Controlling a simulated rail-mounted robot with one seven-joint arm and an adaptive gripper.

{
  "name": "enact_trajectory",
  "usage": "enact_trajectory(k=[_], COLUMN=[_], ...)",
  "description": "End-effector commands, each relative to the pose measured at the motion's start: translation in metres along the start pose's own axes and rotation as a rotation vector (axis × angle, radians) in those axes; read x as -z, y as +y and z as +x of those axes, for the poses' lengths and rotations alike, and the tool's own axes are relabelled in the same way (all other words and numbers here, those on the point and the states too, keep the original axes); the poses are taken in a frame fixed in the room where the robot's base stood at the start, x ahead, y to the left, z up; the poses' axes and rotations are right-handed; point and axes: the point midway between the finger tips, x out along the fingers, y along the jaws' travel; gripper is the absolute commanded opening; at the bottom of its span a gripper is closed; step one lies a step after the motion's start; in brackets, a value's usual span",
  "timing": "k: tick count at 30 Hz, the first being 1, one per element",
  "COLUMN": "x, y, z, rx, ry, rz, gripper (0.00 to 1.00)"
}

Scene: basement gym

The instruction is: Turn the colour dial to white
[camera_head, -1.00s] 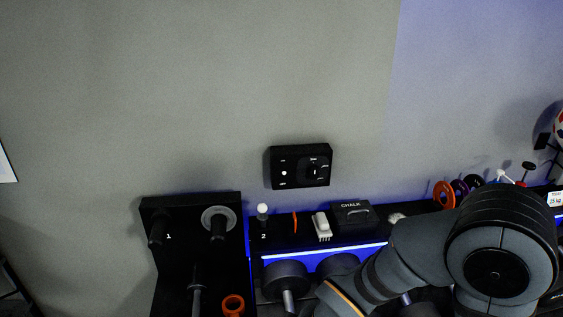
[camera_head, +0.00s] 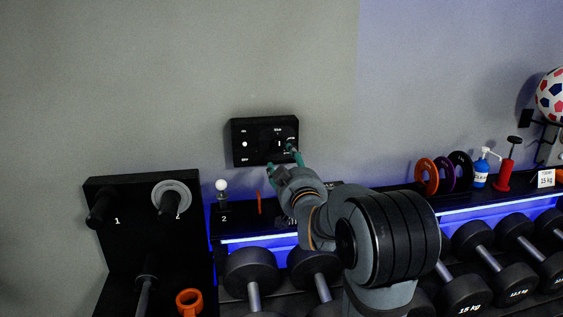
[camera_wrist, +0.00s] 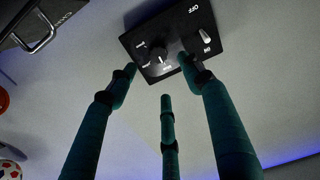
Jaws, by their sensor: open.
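A black control panel (camera_head: 240,152) is fixed to the wall. In the wrist view, the panel (camera_wrist: 182,66) appears tilted, with a round black dial (camera_wrist: 158,55) among small white labels and a light switch (camera_wrist: 205,38) marked ON and OFF. The dial's labels are too small to read surely. My gripper (camera_head: 290,158) is at the panel's lower right in the head view. In the wrist view its green fingers (camera_wrist: 160,75) are spread, two tips on either side of the dial and a third below it. I cannot tell whether any finger touches the dial.
A shelf (camera_head: 395,190) with a lamp (camera_head: 222,190), coloured rings (camera_head: 427,176) and a blue bottle (camera_head: 481,172) runs below the panel. Dumbbells (camera_head: 250,268) stand under it. A peg board (camera_head: 125,190) is at left. The wall above is clear.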

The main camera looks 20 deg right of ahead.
Motion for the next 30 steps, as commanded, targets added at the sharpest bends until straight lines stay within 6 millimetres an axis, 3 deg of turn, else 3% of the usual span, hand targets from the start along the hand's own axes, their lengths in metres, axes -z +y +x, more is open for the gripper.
enact_trajectory(k=[5, 18, 24, 30], x=[0.004, 0.005, 0.004, 0.002], y=[0.004, 0.005, 0.004, 0.004], z=[0.014, 0.084, 0.100, 0.103], rx=[-0.010, -0.008, -0.009, -0.009], ry=[0.006, 0.005, 0.006, 0.007], rz=[-0.003, -0.003, -0.003, -0.003], gripper=[0.50, 0.50, 0.50, 0.50])
